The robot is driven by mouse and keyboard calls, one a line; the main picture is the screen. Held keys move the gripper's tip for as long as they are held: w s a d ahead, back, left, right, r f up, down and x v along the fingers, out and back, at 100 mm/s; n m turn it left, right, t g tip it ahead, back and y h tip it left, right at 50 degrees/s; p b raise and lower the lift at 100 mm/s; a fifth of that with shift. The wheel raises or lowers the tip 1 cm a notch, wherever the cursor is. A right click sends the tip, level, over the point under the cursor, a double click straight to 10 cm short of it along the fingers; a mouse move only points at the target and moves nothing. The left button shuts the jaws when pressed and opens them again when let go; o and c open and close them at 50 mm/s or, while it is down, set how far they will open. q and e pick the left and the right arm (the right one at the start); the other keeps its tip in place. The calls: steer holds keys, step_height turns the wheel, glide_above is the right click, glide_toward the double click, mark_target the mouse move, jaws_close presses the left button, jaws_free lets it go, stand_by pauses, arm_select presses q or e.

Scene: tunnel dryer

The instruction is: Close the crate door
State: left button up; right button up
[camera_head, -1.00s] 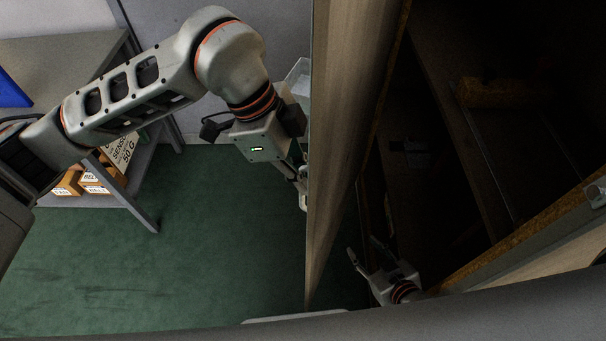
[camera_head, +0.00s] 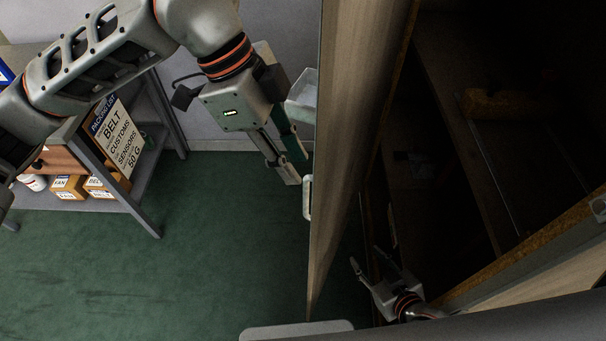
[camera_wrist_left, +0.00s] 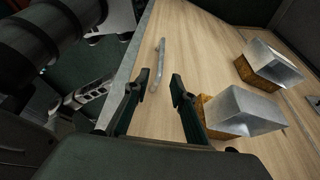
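The crate door (camera_head: 345,150) is a tall wooden panel seen nearly edge-on, standing open from the dark crate interior (camera_head: 465,170). A pale metal bar handle (camera_head: 307,196) shows at its left face; the handle is also in the left wrist view (camera_wrist_left: 158,62), upright on the door's wooden face (camera_wrist_left: 205,50). My left gripper (camera_head: 287,172) is outside the door, left of its edge, close to the handle but apart from it. Its fingers (camera_wrist_left: 158,95) are open and empty. My right gripper (camera_head: 366,257) is low on the crate side of the door, fingers apart and empty.
Metal-cornered blocks (camera_wrist_left: 265,62) stick out from the door face. A grey shelf table (camera_head: 150,190) with boxes and a sign (camera_head: 120,140) stands at left. Green floor (camera_head: 210,250) between table and door is clear.

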mark_target(306, 193)
arm_select(q)
steer(key=shift+v, duration=2.25)
steer(key=shift+a+r+b, duration=0.15)
steer(key=shift+a+b, duration=0.05)
steer(key=shift+b, duration=0.1)
jaws_close()
step_height(306, 193, up, 2)
steer(key=s+a+m+b, duration=0.2)
steer(key=a+b, duration=0.1)
steer(key=shift+g+y, duration=0.3)
steer(key=shift+g, duration=0.1)
steer(key=s+d+f, duration=0.1)
steer(key=d+f, duration=0.1)
steer(key=s+d+f, duration=0.1)
steer(key=d+f, duration=0.1)
steer(key=f, duration=0.1)
steer(key=s+d+f+p, duration=0.1)
steer(key=d+f, duration=0.1)
steer(key=f, duration=0.1)
steer(key=shift+s+d+f, duration=0.1)
steer(key=shift+s+d, duration=0.25)
steer(key=shift+d, duration=0.05)
